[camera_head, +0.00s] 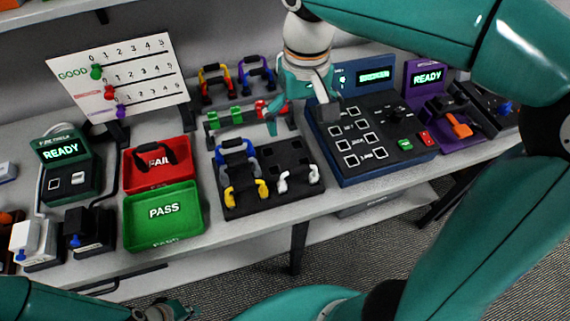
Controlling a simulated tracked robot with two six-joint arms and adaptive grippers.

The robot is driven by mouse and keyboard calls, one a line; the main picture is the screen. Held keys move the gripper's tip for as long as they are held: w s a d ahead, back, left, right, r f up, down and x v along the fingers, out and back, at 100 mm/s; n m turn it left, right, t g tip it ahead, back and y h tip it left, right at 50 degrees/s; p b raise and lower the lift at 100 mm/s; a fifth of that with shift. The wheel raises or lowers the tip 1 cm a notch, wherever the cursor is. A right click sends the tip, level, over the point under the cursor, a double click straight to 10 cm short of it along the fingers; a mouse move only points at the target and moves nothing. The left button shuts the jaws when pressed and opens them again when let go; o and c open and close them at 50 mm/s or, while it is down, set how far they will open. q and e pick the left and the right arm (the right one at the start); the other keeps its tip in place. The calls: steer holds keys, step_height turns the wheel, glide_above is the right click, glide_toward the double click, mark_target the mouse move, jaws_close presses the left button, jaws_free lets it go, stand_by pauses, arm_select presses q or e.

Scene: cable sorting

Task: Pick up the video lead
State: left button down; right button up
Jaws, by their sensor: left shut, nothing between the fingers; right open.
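Several short leads with coloured plugs are in view, and I cannot tell which is the video lead. A blue lead (236,148) and a yellow lead (246,194) lie at the left of a black holder (282,160), with a white lead (298,178) at its right. A red-and-yellow lead (216,78) and a purple-and-blue lead (257,72) stand at the back. Green plugs (224,117) sit on a rack. My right gripper (299,118) is open, pointing down above the space between rack and console, partly covering red plugs (268,108). My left gripper (166,312) is shut and empty, low at the front.
A dark blue console (372,170) stands right of the holder, with a purple READY station (424,82) beyond. A red FAIL tray (180,177) holding a black lead, a green PASS tray (163,236) and a green READY tester (65,183) are left. A tally board (130,65) stands behind.

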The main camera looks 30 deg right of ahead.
mark_target(299, 168)
step_height(299, 168, down, 11)
steer(key=shift+f, duration=0.15)
steer(key=shift+d+f, duration=0.15)
steer(key=shift+f, duration=2.55)
steer(key=c, duration=1)
steer(key=shift+o, duration=0.2)
steer(key=shift+r, duration=0.2)
